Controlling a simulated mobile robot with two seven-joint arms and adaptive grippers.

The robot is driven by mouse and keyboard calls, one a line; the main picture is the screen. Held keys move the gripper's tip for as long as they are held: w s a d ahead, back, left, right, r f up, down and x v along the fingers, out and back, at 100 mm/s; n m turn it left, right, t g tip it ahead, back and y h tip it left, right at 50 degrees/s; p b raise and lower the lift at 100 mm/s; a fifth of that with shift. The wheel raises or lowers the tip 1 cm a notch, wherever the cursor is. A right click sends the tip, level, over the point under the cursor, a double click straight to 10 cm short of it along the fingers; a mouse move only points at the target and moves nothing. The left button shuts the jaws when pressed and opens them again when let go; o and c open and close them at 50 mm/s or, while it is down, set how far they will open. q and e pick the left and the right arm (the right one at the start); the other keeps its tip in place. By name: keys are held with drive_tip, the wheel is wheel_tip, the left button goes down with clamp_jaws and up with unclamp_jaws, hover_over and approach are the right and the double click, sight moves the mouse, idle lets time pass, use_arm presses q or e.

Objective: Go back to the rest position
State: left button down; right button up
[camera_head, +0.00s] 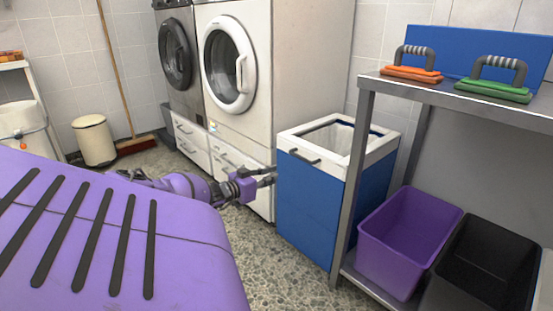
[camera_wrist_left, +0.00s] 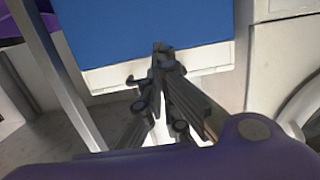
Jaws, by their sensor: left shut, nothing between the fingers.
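My left gripper (camera_head: 266,175) is purple and dark grey, on an arm that comes in from the left behind my purple body. It is just left of the blue and white laundry bin (camera_head: 312,208), near its upper left edge. In the left wrist view my left gripper (camera_wrist_left: 160,52) has its fingertips together with nothing between them. The bin's blue panel and white rim (camera_wrist_left: 105,76) lie beyond the fingertips there. I cannot tell whether they touch. My right gripper is in neither view.
A grey metal shelf (camera_head: 349,190) stands at the right, with an orange-based brush (camera_head: 411,73) and a green-based brush (camera_head: 493,91) on top. Purple (camera_head: 408,240) and black (camera_head: 484,265) crates sit below. A white washing machine (camera_head: 236,75) stands behind the gripper. Speckled floor (camera_head: 262,255) shows clear.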

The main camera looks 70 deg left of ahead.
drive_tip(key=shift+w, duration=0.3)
